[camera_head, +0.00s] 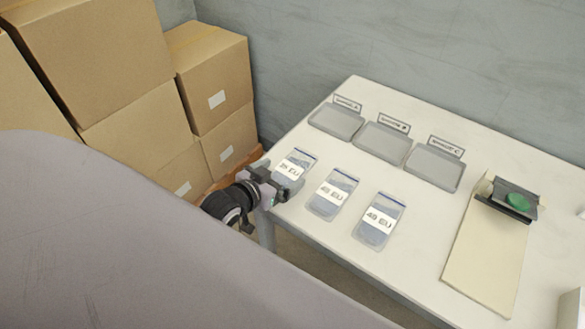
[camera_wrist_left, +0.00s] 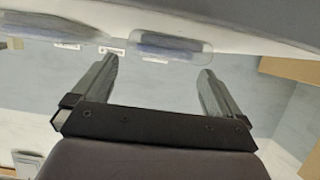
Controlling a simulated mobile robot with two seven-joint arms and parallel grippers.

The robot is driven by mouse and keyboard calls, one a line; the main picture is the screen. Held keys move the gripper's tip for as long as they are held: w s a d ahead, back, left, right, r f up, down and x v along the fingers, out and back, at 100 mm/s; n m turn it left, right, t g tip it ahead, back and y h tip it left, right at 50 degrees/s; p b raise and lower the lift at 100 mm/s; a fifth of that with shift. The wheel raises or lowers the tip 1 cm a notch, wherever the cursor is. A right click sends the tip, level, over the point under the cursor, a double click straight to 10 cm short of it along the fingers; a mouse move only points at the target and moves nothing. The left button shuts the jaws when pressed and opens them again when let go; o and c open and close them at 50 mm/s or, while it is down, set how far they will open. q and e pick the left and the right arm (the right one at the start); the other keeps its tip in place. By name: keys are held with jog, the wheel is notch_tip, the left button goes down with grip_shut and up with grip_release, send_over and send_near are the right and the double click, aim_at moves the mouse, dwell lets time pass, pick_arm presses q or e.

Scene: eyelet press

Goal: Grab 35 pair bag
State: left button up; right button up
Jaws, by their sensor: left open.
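Three clear bags with blue top strips and white labels lie in a row on the white table. The left bag (camera_head: 296,164) has a blurred label that seems to read 35 EU. The middle bag (camera_head: 333,193) seems to read 45 EU and the right bag (camera_head: 378,220) 40 EU. My left gripper (camera_head: 277,185) is open at the table's left edge, beside the left bag's lower end and partly covering it. In the left wrist view, the open fingers (camera_wrist_left: 160,68) have nothing between them, and a bag (camera_wrist_left: 170,46) shows beyond them. My right gripper is not in view.
Three grey trays (camera_head: 382,143) with label cards stand behind the bags. A press with a green part (camera_head: 518,202) sits on a beige board (camera_head: 486,250) at the right. Cardboard boxes (camera_head: 212,75) are stacked at the left, near the wall.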

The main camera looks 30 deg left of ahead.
aim_at(294, 165)
pick_arm(q)
jog(key=shift+x, duration=2.85)
jog(key=shift+w+a+r, duration=0.1)
jog(key=shift+a+r, duration=0.05)
jog(key=c, duration=1)
